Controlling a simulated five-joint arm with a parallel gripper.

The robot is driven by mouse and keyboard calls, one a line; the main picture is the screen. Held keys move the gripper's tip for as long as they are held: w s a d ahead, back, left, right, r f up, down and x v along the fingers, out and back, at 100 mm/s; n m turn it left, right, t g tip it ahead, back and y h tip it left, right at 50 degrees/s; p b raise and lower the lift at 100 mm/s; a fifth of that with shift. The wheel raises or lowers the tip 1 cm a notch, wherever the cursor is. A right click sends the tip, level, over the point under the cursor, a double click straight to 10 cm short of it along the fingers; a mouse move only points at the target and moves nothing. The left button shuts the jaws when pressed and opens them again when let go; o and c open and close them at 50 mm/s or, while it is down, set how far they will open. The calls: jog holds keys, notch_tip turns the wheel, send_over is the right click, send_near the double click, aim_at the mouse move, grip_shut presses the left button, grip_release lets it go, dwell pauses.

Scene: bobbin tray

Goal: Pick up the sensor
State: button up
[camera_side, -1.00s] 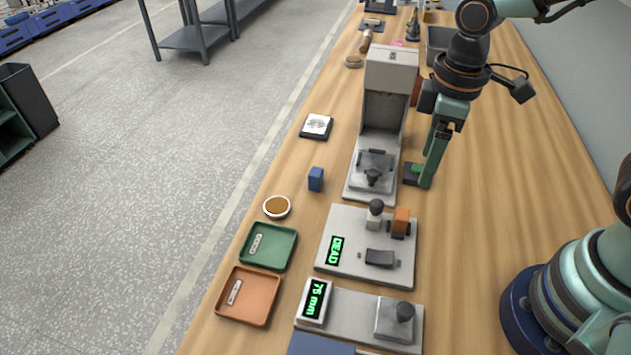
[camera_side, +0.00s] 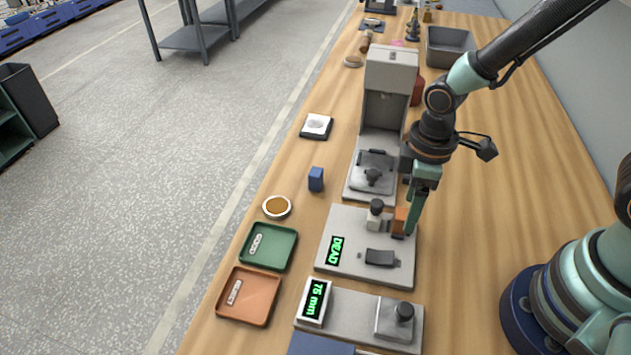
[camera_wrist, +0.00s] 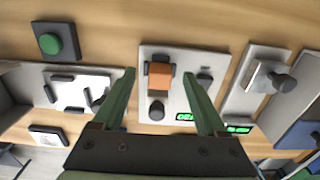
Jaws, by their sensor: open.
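The orange block (camera_side: 399,221), which I take to be the sensor, sits on the grey tester plate (camera_side: 337,222) whose display reads DEAD. It stands beside a dark-knobbed clamp (camera_side: 376,208). Whether a finger touches the block I cannot tell.
A tall grey press (camera_side: 388,90) stands just beyond the tester. Green (camera_side: 283,232) and orange (camera_side: 267,280) trays lie to the left. A green button (camera_wrist: 55,42) shows in the wrist view.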

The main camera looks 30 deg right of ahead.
jog(key=shift+f, duration=1.45)
jog(key=shift+a, duration=0.1)
grip_shut()
jog(key=shift+r, duration=0.15)
